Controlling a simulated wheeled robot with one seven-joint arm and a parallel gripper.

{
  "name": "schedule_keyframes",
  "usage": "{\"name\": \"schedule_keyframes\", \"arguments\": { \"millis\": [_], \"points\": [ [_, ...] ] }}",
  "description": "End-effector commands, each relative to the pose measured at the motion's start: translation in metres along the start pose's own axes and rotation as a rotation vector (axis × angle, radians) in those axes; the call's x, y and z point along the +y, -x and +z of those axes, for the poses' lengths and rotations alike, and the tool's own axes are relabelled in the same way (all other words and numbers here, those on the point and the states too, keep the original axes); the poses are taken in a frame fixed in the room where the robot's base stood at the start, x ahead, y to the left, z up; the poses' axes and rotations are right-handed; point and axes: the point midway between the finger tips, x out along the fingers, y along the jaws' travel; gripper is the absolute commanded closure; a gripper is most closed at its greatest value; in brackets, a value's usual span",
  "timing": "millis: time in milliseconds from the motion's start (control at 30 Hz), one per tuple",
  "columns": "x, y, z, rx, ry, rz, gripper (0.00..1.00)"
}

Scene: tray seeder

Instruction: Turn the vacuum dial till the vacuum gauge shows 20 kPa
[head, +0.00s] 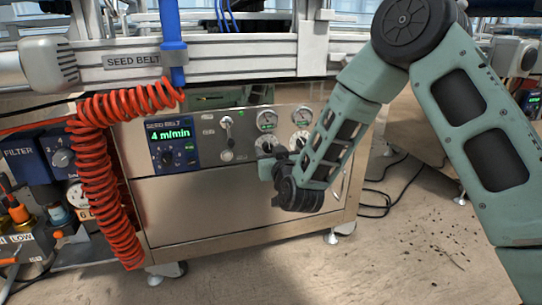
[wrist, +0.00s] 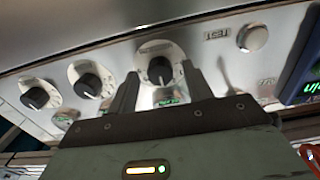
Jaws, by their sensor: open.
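A row of round black dials on pale plates shows on the steel panel. In the wrist view one dial (wrist: 160,70) sits between the fingertips of my gripper (wrist: 160,73). The fingers stand apart on either side of it, open; I cannot tell whether they touch it. This dial also shows in the head view (head: 265,144), just above my gripper (head: 270,162). Two round gauges with green displays, a left gauge (head: 267,119) and a right gauge (head: 302,116), sit above the dials. Their numbers and labels are too small to read, so I cannot tell which is the vacuum gauge.
Two more dials, a middle one (wrist: 90,80) and an outer one (wrist: 40,94), sit beside it. A blue seed belt display (head: 170,143) reads 4 m/min. A red coiled hose (head: 100,170) hangs at the left. The floor (head: 400,250) in front is mostly clear.

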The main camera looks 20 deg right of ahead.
Motion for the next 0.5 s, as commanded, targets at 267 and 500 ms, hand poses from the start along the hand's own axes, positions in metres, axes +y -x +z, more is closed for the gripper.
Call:
{"name": "schedule_keyframes", "arguments": {
  "millis": [267, 500],
  "points": [
    [-0.0001, -0.0006, -0.0003, 0.000, 0.000, 0.000, 0.55],
    [-0.0001, -0.0004, -0.0001, 0.000, 0.000, 0.000, 0.95]
  ]
}}
